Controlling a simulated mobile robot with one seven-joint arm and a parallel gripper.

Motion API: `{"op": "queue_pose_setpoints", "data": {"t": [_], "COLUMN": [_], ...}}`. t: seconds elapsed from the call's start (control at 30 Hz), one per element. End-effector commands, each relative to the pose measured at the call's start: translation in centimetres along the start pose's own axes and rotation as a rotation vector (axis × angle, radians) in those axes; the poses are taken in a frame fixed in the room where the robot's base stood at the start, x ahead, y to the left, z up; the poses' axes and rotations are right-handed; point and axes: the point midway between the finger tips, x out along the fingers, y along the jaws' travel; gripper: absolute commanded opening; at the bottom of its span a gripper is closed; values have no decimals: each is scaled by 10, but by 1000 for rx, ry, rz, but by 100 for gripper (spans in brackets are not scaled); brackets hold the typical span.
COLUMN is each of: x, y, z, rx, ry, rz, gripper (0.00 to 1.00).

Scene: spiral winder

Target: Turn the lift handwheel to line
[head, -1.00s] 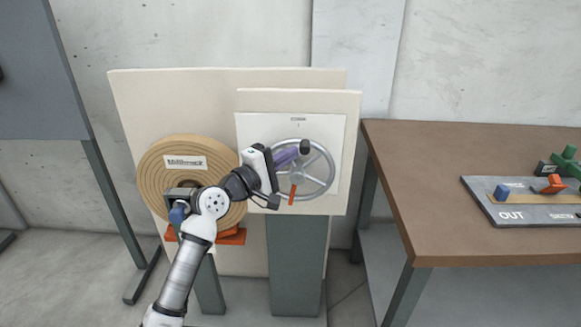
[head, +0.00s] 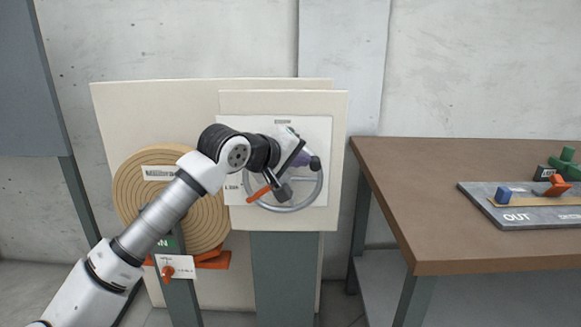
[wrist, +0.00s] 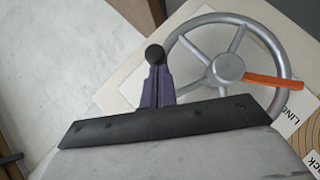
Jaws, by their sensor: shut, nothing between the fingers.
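The grey lift handwheel (head: 290,208) is on a white plate (head: 300,130) fixed to a cream panel. It also shows in the wrist view (wrist: 184,38). Its orange pointer (head: 258,194) points to the lower left, just below the printed LINE mark (head: 232,187). In the wrist view the pointer (wrist: 262,79) extends right from the hub, near the LINE lettering (wrist: 297,112). The black knob (head: 315,163) is at the wheel's upper right. My gripper (head: 307,162), with purple fingers, is shut with its tips at the knob (wrist: 155,54). The gripper covers the hub in the head view.
A tan coiled roll (head: 130,192) stands left of the wheel, partly behind my arm. Below it is a small white plate with an orange knob (head: 167,271). A brown table (head: 420,180) at the right bears a grey OUT board (head: 530,222).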

Motion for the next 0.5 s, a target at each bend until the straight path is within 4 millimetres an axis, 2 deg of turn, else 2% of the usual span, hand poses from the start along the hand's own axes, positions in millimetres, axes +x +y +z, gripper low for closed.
{"op": "queue_pose_setpoints", "data": {"t": [0.03, 0.17, 0.5], "x": [6, 10, 16], "y": [-1, -1, -1], "z": [8, 12, 18], "rx": [30, 85, 77], "ry": [-11, -11, -12], "rz": [-27, -82, -76], "gripper": [0, 0, 0]}}
